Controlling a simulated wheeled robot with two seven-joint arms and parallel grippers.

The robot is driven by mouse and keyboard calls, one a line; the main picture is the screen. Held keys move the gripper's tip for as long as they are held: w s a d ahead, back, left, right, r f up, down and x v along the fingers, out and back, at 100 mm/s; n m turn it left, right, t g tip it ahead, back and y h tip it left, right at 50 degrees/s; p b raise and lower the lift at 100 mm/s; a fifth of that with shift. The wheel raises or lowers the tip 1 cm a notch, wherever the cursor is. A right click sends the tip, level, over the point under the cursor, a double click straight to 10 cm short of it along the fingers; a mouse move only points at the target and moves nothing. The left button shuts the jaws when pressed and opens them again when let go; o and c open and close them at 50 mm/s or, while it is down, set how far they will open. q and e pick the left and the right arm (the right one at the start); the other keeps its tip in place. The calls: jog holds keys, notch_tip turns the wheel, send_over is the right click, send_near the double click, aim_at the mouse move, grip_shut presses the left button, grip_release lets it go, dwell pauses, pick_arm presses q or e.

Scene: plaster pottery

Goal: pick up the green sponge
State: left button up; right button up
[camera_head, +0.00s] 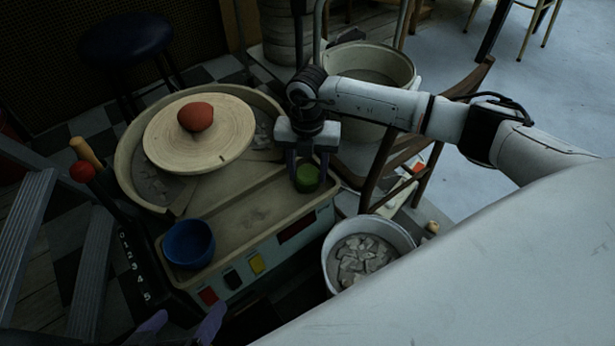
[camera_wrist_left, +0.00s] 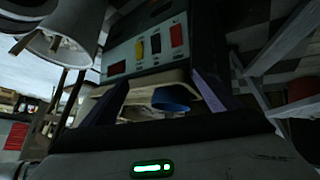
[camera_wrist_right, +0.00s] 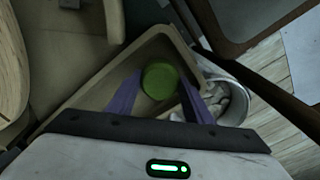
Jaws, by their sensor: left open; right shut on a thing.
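The green sponge (camera_head: 307,178) is a small round piece at the right end of the pottery wheel's tray (camera_head: 245,215). My right gripper (camera_head: 308,172) points down over it with a finger on each side, shut on the sponge. In the right wrist view the sponge (camera_wrist_right: 160,81) sits between the purple fingertips, over the tray corner; whether it touches the tray I cannot tell. My left gripper (camera_head: 182,326) shows only its purple fingertips at the bottom of the head view, open and empty. In the left wrist view its fingers (camera_wrist_left: 160,95) are spread apart.
A blue bowl (camera_head: 189,244) stands at the tray's left end. A red-brown clay lump (camera_head: 195,116) sits on the wheel disc (camera_head: 225,135). A bucket of shards (camera_head: 335,272) stands right of the wheel. A wooden chair (camera_head: 372,185) and a large bucket (camera_head: 385,62) are close behind my right arm.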

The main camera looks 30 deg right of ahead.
aim_at(308, 173)
notch_tip(308, 173, up, 10)
jog(key=p, duration=0.3)
jog(key=o, duration=0.5)
pick_arm(q)
jog(key=shift+s+a+r+n+t+y, duration=0.15)
jog(key=shift+a+n+y, duration=0.05)
jog(key=shift+a, duration=0.3)
jog(key=shift+s+a+r+n+t+y, duration=0.1)
jog(key=shift+s+a+n+t+y, duration=0.1)
jog(key=shift+a, duration=0.25)
pick_arm(e)
jog(key=c, duration=0.4)
pick_arm(q)
jog(key=shift+w, duration=0.1)
